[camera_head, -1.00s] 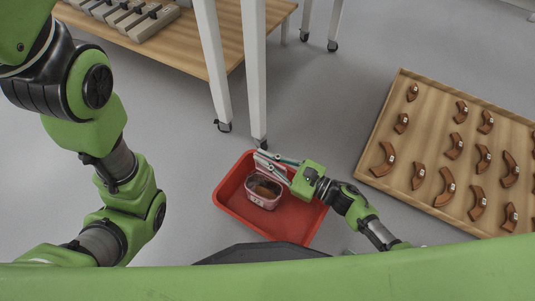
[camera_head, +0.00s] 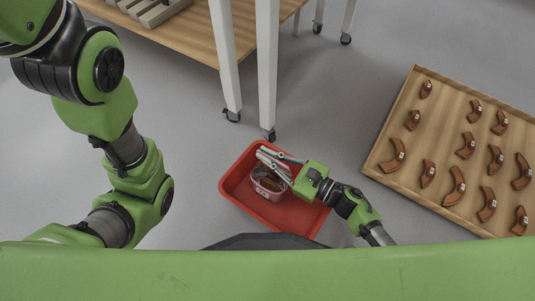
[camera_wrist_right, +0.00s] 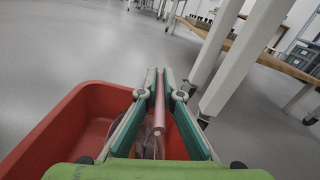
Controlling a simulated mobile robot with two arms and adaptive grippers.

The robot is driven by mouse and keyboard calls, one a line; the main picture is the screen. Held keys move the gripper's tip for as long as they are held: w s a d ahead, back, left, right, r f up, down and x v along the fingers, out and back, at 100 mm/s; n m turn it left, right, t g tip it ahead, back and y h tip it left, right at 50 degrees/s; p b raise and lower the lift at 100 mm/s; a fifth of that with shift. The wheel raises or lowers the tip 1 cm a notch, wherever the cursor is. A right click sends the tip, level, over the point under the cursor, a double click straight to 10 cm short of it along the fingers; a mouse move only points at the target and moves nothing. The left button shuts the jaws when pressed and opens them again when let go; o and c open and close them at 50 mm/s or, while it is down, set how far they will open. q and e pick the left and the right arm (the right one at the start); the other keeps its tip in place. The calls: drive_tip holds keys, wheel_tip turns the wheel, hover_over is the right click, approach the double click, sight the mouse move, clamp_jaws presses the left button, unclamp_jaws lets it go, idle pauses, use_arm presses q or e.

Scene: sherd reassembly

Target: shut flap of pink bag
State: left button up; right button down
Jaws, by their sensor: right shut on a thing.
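The pink bag (camera_head: 266,193) stands in the red tray, its top at least partly open, with brown pieces showing inside. My right gripper (camera_head: 262,152) reaches over the bag from the right and covers part of its opening. In the right wrist view, my right gripper (camera_wrist_right: 159,76) is shut on a thin pink edge of the flap (camera_wrist_right: 159,116), seen edge-on between the fingers. The clear-looking bag body below is mostly hidden by the fingers there. My left arm is at the left of the head view, but its gripper is out of view.
The red tray (camera_head: 306,218) lies on the grey floor, with bare room at its right end. A wooden board (camera_head: 391,173) with several brown sherds lies to the right. White table legs (camera_head: 267,75) stand just behind the tray.

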drive_tip(key=c, duration=2.1)
unclamp_jaws()
drive_tip(key=shift+f, duration=0.1)
drive_tip(key=v, duration=1.2)
drive_tip(key=shift+d, duration=0.1)
